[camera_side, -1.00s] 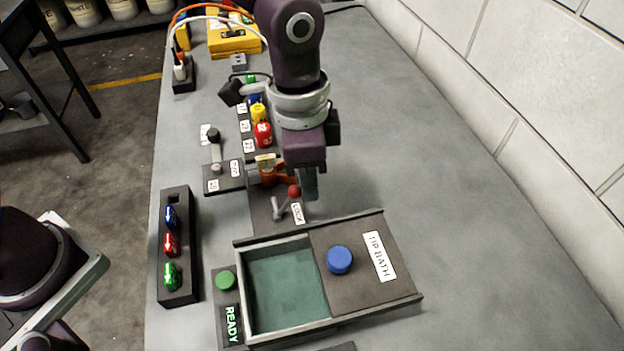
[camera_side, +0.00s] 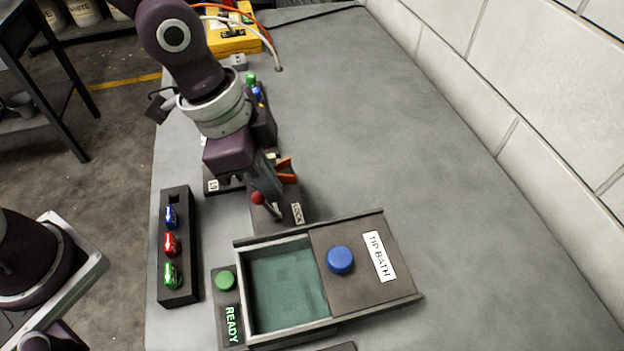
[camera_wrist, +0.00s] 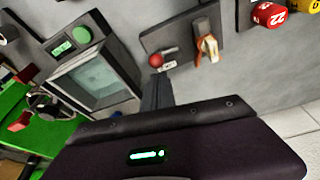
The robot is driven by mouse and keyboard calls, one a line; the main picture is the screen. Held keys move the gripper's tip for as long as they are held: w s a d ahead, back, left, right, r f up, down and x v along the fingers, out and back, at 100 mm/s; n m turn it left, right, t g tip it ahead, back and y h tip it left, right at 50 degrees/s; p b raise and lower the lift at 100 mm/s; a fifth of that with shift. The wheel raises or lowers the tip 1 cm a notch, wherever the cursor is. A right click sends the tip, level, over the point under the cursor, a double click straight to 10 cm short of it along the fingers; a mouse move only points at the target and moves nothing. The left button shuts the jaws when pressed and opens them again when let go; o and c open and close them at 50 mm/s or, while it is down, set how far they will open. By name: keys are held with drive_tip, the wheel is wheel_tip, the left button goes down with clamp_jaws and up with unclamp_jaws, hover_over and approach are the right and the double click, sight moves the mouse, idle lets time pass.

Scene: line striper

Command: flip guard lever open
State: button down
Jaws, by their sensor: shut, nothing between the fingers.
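The guard lever (camera_side: 268,205) has a red ball knob (camera_side: 257,198) and stands on a dark plate (camera_side: 293,207) with a LOCK label (camera_side: 297,213). It leans to the left in the side view. My gripper (camera_side: 268,190) is shut and empty, with its fingertips right by the lever, just behind the knob. In the wrist view the red knob (camera_wrist: 156,60) shows just beyond the shut fingertips (camera_wrist: 157,78). I cannot tell whether they touch. An orange part (camera_side: 286,169) sits on the same plate behind the lever, partly hidden by my gripper.
A bath box (camera_side: 240,290) with a TIP BATH lid (camera_side: 395,275) and blue knob (camera_side: 340,260) stands in front. A green READY button (camera_side: 225,280) is at its left. A rack (camera_side: 178,290) of coloured pieces stands further left. The bench's right side (camera_side: 430,150) is clear.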

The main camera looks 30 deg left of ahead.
drive_tip(key=shift+r, duration=0.15)
drive_tip(key=shift+r, duration=0.7)
drive_tip(key=w+d+r, duration=0.2)
drive_tip(key=d+r, duration=0.1)
drive_tip(key=s+a+r, duration=0.4)
drive_tip(key=s+a, duration=0.2)
drive_tip(key=a, duration=0.1)
drive_tip(key=shift+r, duration=0.25)
